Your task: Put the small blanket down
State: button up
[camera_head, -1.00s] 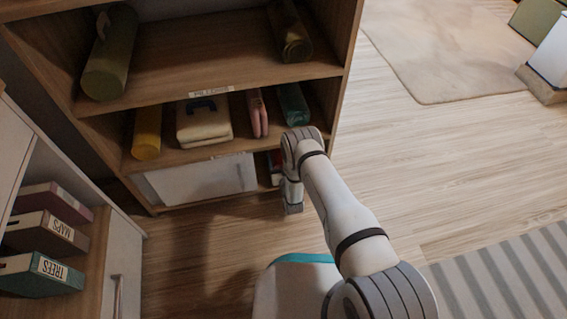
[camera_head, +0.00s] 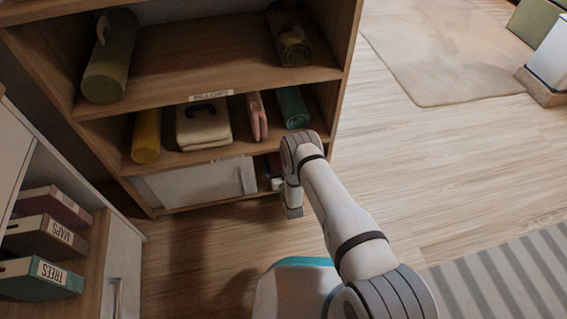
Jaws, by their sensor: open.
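I cannot tell for sure which item is the small blanket. A folded cream bundle with a dark handle (camera_head: 203,124) lies on the middle shelf. A pink folded item (camera_head: 257,116) stands upright beside it. A partly hidden reddish item (camera_head: 273,162) is in the lower compartment, just left of my wrist. My arm reaches from the lower right to the cabinet, and its wrist is at the lower compartment's right end.
The wooden shelf cabinet (camera_head: 207,158) has a yellow roll (camera_head: 146,136) and a teal roll (camera_head: 292,107) on its middle shelf. A pale panel (camera_head: 200,184) covers most of the lower compartment. Open floor (camera_head: 430,160) lies to the right.

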jog(key=p+v, duration=0.4)
jog(key=v, duration=0.7)
jog(key=shift+s, duration=0.25)
